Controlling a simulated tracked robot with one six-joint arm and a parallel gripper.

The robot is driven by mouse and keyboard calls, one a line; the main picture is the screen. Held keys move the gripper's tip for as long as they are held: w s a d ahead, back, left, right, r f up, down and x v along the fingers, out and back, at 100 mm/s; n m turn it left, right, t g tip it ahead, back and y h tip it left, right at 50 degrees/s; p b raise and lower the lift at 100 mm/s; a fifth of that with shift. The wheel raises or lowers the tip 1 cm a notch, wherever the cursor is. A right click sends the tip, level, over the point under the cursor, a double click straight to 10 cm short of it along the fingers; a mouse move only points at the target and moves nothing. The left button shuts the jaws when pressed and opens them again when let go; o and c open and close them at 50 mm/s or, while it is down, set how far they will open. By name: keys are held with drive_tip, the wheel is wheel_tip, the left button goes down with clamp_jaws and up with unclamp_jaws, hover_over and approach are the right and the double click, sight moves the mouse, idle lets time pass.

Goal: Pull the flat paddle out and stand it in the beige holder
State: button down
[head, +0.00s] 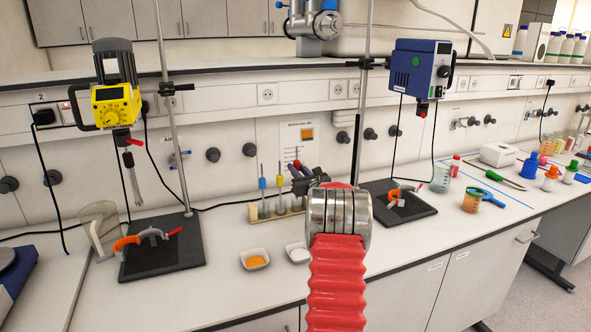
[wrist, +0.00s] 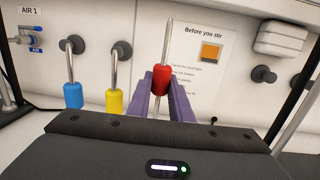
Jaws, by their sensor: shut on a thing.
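My gripper (wrist: 161,84) has its purple fingers shut on a red grip (wrist: 160,76) on a thin upright metal rod in the wrist view. The lower end of this tool is hidden behind my gripper body, so I cannot tell whether it is the flat paddle. In the head view my gripper (head: 300,172) is above the right part of the beige holder (head: 259,216), partly hidden by my arm. A blue-gripped tool (head: 262,183) and a yellow-gripped tool (head: 280,181) stand upright in the holder. I cannot tell whether the held tool's end is inside the holder.
A yellow stirrer motor (head: 113,106) and a blue one (head: 420,72) hang on stands at left and right. Two white dishes, one with orange contents (head: 255,260), sit in front of the holder. A clear beaker (head: 98,222) stands left. Bench space right of the dishes is partly hidden.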

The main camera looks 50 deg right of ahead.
drive_tip(key=shift+f, duration=2.2)
idle(1.0)
drive_tip(key=c, duration=1.5)
unclamp_jaws()
drive_tip(key=v, duration=1.3)
drive_tip(key=shift+s+a, duration=0.15)
drive_tip(key=shift+s, duration=0.25)
drive_tip(key=shift+f, duration=0.1)
